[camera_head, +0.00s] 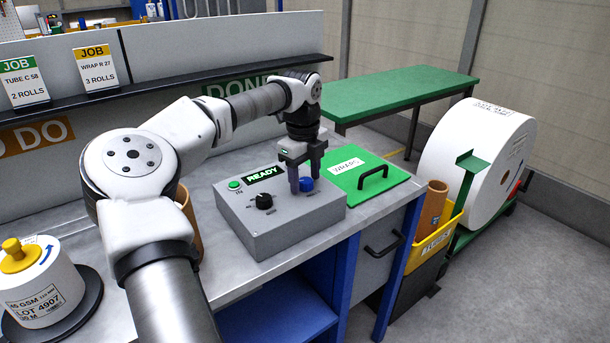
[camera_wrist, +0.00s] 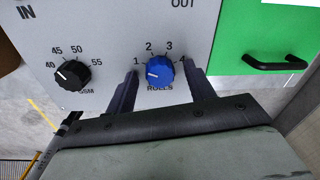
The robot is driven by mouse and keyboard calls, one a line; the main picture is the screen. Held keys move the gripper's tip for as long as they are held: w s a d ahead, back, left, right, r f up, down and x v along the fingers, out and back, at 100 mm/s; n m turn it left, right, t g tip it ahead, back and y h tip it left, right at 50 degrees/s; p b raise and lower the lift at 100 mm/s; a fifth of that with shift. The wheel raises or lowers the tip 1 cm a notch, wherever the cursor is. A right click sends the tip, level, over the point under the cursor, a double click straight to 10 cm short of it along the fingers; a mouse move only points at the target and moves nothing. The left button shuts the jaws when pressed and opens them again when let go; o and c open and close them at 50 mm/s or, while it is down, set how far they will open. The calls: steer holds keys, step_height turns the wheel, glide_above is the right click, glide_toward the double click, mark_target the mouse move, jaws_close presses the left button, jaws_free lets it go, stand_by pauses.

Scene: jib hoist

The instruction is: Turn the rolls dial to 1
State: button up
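The blue rolls dial (camera_wrist: 160,72) is on the grey control box (camera_head: 268,228), with marks 1 to 4 around it. Its white pointer line points left, towards the 1 or slightly below it. My gripper (camera_wrist: 159,76) has its two fingers on either side of the dial, with a small gap visible on each side. In the head view, my gripper (camera_head: 303,184) points down over the box, and the blue dial (camera_head: 307,184) shows between the fingers.
A black GSM dial (camera_wrist: 72,75) is left of the rolls dial; its twin view is the black knob (camera_head: 264,201). A green lit button (camera_head: 234,185) and READY display (camera_head: 265,173) are on the box. A green lid with black handle (camera_head: 373,178) lies to the right.

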mark_target(303, 182)
steer(key=shift+r, duration=0.1)
step_height(303, 182, up, 14)
steer(key=shift+s+a+f+b, duration=0.2)
steer(key=shift+s+a+b, duration=0.05)
steer(key=shift+b, duration=0.1)
stand_by(0.4)
